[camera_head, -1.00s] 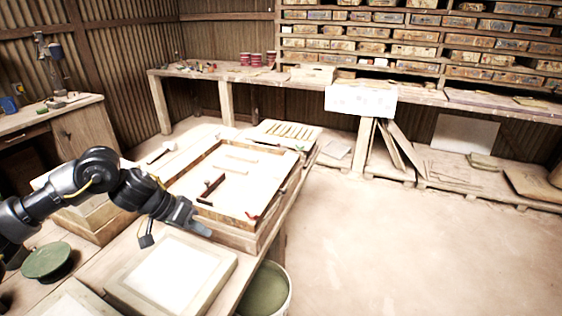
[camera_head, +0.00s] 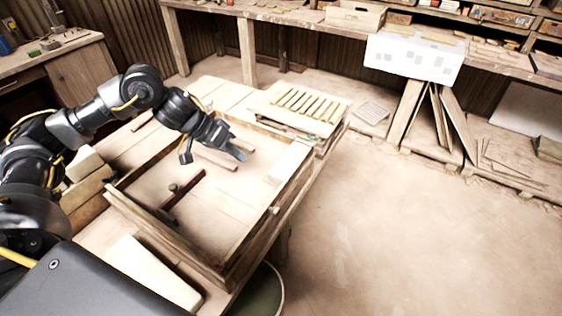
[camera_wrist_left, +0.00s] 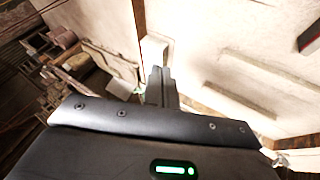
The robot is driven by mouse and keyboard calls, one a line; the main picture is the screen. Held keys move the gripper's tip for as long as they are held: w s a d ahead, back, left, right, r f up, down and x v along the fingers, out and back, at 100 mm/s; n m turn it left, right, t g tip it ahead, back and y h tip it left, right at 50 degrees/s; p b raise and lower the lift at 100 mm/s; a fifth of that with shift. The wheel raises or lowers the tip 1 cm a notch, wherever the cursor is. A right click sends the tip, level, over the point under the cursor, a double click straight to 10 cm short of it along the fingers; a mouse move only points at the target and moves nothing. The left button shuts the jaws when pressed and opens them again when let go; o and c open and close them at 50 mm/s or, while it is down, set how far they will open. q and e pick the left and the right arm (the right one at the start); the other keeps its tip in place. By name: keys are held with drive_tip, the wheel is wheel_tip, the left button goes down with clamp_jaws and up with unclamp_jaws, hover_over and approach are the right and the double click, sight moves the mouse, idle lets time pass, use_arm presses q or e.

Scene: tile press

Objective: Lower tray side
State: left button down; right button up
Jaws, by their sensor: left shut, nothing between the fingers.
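A shallow wooden tray (camera_head: 262,226) with raised sides lies on the workbench in the head view. A dark brown handle-like bar (camera_head: 184,195) lies inside it, and pale wooden strips (camera_head: 213,159) lie toward its far end. My left gripper (camera_head: 239,150) is over the far part of the tray, shut and empty. I cannot tell whether its tips touch anything. In the left wrist view the closed fingers (camera_wrist_left: 160,84) point at a small pale block (camera_wrist_left: 154,48) beside a wooden edge. My right gripper is not in view.
A slatted rack (camera_head: 305,103) stands at the bench's far end. A pale slab (camera_head: 150,272) lies before the tray, and a bucket (camera_head: 262,292) stands below the bench. Boards (camera_head: 440,118) lean under the back shelf. The floor to the right is clear.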

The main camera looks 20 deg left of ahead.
use_arm(q)
drive_tip(key=x, duration=0.9)
drive_tip(key=shift+d+f+p, duration=0.25)
drive_tip(key=shift+f+p, duration=0.05)
drive_tip(key=shift+p, duration=0.1)
drive_tip(key=shift+s+d+p, duration=0.2)
drive_tip(key=shift+d+p, duration=0.4)
drive_tip(key=shift+d, duration=1.35)
